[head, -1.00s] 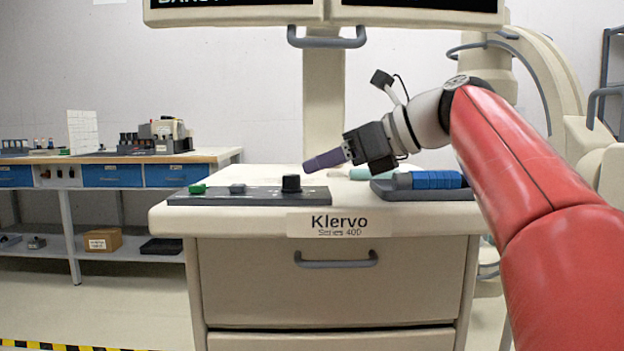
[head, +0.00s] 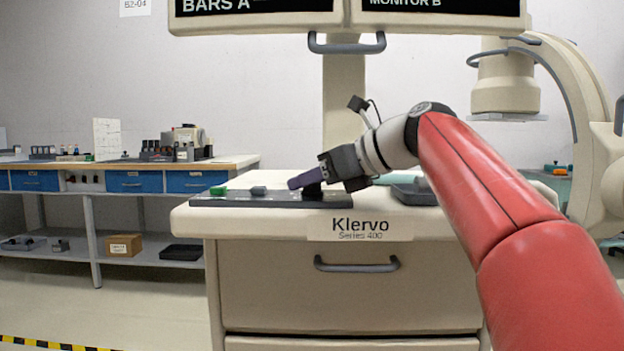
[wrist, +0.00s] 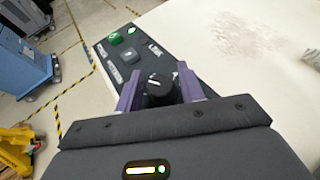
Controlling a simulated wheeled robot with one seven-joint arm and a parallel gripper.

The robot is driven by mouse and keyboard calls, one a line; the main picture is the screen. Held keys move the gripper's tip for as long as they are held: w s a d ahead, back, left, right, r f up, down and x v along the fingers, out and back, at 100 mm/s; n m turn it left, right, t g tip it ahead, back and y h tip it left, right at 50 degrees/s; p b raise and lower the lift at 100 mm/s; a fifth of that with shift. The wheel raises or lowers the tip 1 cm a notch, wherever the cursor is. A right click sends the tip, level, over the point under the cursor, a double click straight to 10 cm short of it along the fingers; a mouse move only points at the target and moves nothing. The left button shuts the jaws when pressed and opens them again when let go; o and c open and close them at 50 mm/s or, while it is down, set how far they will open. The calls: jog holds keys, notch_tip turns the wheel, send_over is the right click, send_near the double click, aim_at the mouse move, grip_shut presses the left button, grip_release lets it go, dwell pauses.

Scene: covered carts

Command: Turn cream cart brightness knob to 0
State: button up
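The cream cart (head: 350,285), labelled Klervo Series 400, has a dark control panel (head: 262,202) along its front top edge. A black round knob (wrist: 159,90) with a white mark on its top stands at the panel's near end in the wrist view. In the head view the knob (head: 312,190) is partly hidden by my gripper (head: 303,179). In the wrist view the purple fingers of my gripper (wrist: 158,86) are on either side of the knob, with narrow gaps showing. The number scale around the knob cannot be read.
A green button (wrist: 115,38) and a grey button (wrist: 130,55) sit farther along the panel. A dark tray (head: 415,194) lies on the cart top to the right, partly behind my arm. A monitor handle (head: 347,46) hangs above. The pale cart top beside the panel is mostly clear.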

jog(key=c, duration=0.7)
jog(key=g+p, duration=0.1)
jog(key=p, duration=0.1)
jog(key=n+p, duration=0.1)
jog(key=p, duration=0.1)
jog(key=shift+r+n+g+y, duration=0.3)
jog(key=shift+r+g+y, duration=0.05)
jog(key=shift+g+y, duration=0.05)
jog(key=shift+f+n+g+y+p, duration=0.1)
jog(key=shift+n+g+y+p, duration=0.2)
jog(key=shift+n+g+p, duration=0.5)
jog(key=shift+f+p, duration=0.25)
jog(key=shift+p, duration=0.15)
jog(key=o, duration=1)
